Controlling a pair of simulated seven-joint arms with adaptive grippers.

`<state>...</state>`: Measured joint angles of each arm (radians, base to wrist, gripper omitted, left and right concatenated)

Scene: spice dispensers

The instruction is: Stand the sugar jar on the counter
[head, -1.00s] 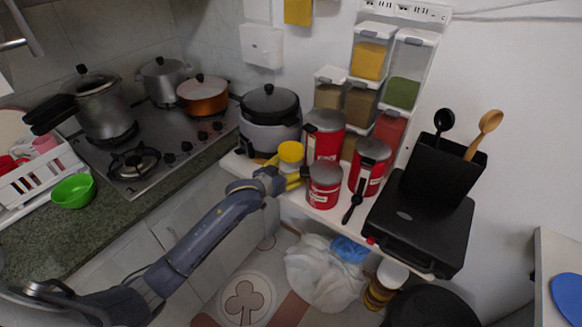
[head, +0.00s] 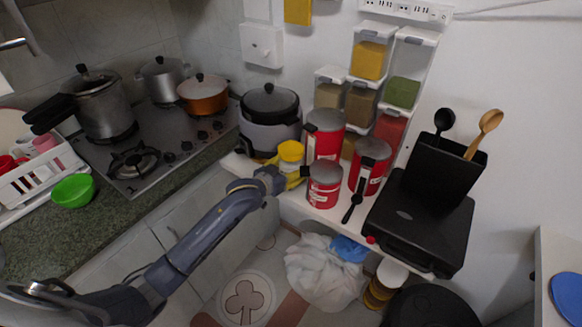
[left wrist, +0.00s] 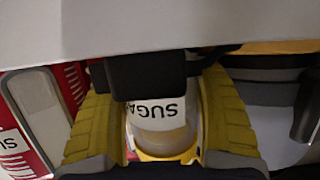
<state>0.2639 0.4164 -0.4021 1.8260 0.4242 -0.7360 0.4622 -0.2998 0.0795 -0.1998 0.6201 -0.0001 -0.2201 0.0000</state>
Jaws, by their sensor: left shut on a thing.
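The sugar jar (head: 291,153) has a yellow lid and stands upright at the left part of the white shelf (head: 292,203), in front of the grey cooker. In the left wrist view the jar (left wrist: 162,115) shows a white label reading "SUGA" and a clear lower part. My left gripper (head: 287,178) is shut on the jar, with yellow fingers on both sides of it. These fingers (left wrist: 160,130) also frame it in the left wrist view. I cannot tell whether the jar's base touches the shelf. My right gripper is not in view.
Several red canisters (head: 324,186) stand close to the right of the jar. The grey cooker (head: 270,125) is just behind it. A black grill (head: 415,222) fills the shelf's right end. The green stone counter (head: 115,211) with the hob (head: 185,142) lies to the left.

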